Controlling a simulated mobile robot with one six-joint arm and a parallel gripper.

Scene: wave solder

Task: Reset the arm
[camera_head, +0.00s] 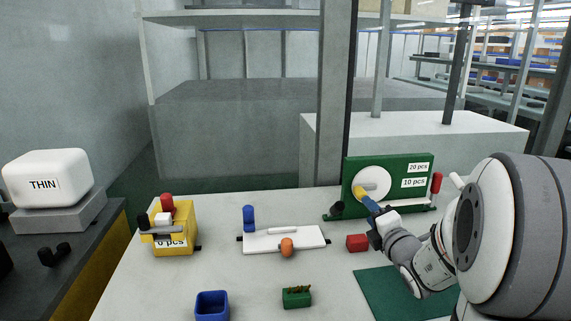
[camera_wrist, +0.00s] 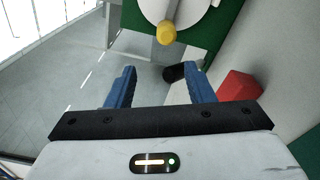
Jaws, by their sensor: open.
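My arm (camera_head: 425,262) reaches in from the right of the head view. My gripper (camera_head: 371,207) is near the green panel (camera_head: 416,168) with the white disc. In the wrist view my gripper (camera_wrist: 155,88) is open, its two blue fingers apart with nothing between them. A yellow knob (camera_wrist: 166,33) on the white disc (camera_wrist: 190,8) lies just beyond the fingertips and looks apart from them. In the head view the yellow knob (camera_head: 359,192) shows just above the fingers, which hide part of the disc's lower edge.
A red block (camera_head: 357,243) lies below my gripper, beside a green mat (camera_head: 385,290). A white fixture (camera_head: 265,240), a yellow box (camera_head: 180,238), a blue bin (camera_head: 212,306) and a green block (camera_head: 297,297) stand left. A red-handled lever (camera_head: 436,183) is at the panel's right.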

